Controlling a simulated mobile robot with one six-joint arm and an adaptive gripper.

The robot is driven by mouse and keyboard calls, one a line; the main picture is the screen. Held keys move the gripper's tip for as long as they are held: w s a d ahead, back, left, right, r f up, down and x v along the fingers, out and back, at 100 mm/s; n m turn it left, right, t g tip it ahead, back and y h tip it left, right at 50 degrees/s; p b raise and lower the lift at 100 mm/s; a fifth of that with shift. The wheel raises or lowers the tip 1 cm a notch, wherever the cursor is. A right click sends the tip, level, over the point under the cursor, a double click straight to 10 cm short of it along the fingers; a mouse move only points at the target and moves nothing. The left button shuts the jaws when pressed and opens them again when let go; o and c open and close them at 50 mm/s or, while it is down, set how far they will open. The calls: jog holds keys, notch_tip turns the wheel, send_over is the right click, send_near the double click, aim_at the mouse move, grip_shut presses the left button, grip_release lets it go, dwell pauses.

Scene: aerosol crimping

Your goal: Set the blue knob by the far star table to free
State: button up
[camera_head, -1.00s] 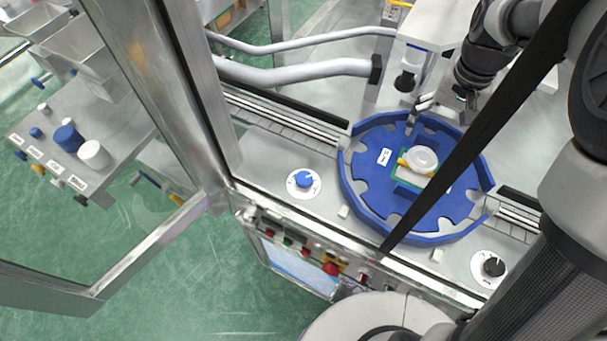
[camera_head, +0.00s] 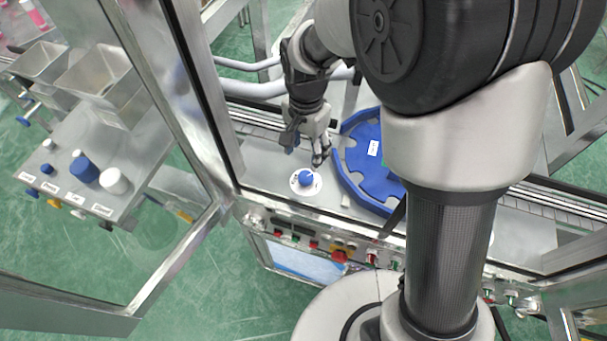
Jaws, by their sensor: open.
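The blue knob (camera_head: 306,178) sits on a round white dial plate on the grey machine deck, left of the blue star table (camera_head: 353,163). The markings around the knob are too small to read. My gripper (camera_head: 305,158) is open and hangs just above and behind the knob, apart from it as far as I can tell. My arm hides most of the star table, and the black knob seen earlier on the right is hidden too.
A metal door frame (camera_head: 190,110) stands to the left of the deck. Buttons and a red switch (camera_head: 339,256) line the front panel below. Outside the glass, a side shelf (camera_head: 130,150) holds blue and white caps. Pale pipes (camera_head: 250,88) run behind.

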aim_at(305, 177)
notch_tip(305, 177, down, 11)
jog(key=shift+r+b, duration=0.1)
jog(key=shift+b, duration=0.95)
jog(key=shift+c, duration=0.5)
jog(key=c, duration=1)
